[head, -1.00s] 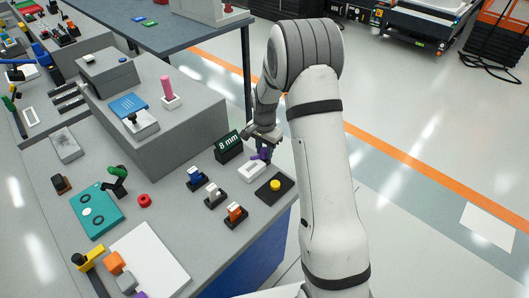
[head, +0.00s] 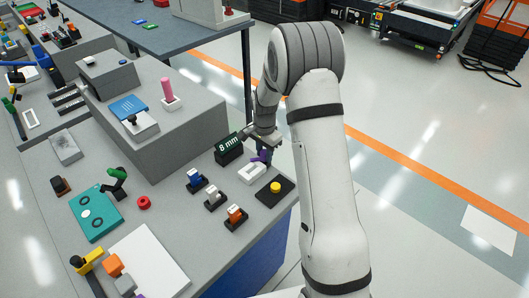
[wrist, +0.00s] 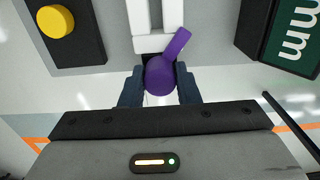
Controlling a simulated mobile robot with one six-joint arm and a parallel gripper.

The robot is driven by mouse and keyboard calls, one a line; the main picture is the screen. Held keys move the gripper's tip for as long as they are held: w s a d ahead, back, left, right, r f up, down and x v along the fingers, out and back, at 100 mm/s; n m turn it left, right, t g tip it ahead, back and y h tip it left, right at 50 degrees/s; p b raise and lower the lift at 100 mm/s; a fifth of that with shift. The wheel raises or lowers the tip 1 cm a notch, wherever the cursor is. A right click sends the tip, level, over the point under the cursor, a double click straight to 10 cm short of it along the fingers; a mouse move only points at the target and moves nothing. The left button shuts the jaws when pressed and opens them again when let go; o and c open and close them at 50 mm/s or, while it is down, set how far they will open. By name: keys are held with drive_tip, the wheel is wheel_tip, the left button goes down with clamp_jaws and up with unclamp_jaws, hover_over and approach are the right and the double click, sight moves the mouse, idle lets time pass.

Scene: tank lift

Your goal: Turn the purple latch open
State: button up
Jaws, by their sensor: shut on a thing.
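The purple latch (wrist: 161,77) has a round knob and a flat arm that slants up to the right in the wrist view. Its knob sits between the two fingers of my gripper (wrist: 159,88), which is shut on it. The latch's arm lies over the edge of a white block (wrist: 154,17). In the head view the purple latch (head: 262,156) shows beside the white block (head: 251,172), just below my gripper (head: 265,143). My gripper partly covers the latch there.
A black pad with a yellow button (head: 275,188) lies close by on the bench. The "8 mm" display (head: 228,148) stands just left of my gripper. Blue, white and orange switches (head: 236,214) line the bench nearby. The bench's edge is close on the right.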

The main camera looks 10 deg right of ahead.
sight(264, 152)
drive_tip(key=shift+s, duration=0.1)
idle(0.3)
drive_tip(key=o, duration=1)
drive_tip(key=shift+r+b, duration=0.3)
drive_tip(key=shift+r, duration=3.6)
drive_tip(key=shift+c, duration=0.2)
